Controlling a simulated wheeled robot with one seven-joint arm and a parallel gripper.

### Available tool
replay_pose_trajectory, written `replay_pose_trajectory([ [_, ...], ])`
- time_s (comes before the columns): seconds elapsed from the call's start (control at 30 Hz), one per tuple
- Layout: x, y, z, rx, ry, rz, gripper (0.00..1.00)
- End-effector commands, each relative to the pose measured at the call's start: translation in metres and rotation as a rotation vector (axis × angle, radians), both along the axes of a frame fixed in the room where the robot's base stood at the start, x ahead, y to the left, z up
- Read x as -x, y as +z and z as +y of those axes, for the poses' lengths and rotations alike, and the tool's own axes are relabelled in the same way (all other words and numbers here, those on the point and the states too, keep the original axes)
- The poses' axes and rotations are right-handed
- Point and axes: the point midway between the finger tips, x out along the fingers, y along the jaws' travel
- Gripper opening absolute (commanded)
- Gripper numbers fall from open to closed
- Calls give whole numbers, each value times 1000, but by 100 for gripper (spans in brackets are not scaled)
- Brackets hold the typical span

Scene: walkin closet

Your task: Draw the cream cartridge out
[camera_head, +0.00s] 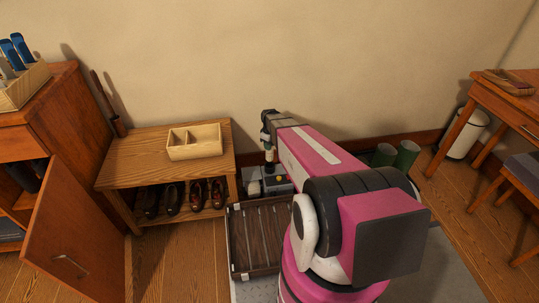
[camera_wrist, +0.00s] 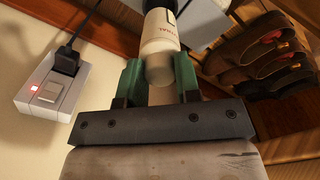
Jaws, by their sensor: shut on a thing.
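The cream cartridge (camera_wrist: 160,38) is a pale cylinder with red lettering, between the green fingers of my gripper (camera_wrist: 158,72) in the wrist view. My gripper is shut on it near its rounded end. Its other end runs to the top edge of that view, so I cannot tell there whether it is seated in something.
A wooden shoe bench (camera_head: 137,147) with a divided box (camera_head: 194,151) and several shoes stands left of my arm. A dark slatted crate (camera_head: 257,237) lies in front. A wall socket (camera_wrist: 52,92) with a black plug and red light is at left in the wrist view.

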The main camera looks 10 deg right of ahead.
Motion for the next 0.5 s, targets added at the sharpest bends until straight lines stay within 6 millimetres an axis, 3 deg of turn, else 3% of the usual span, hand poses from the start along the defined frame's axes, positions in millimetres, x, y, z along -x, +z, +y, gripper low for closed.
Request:
replay_pose_trajectory([
  [0.2, 2, 38, 0, 0, 0, -1, 16],
  [0.5, 1, 53, 0, 0, 0, 0, 16],
])
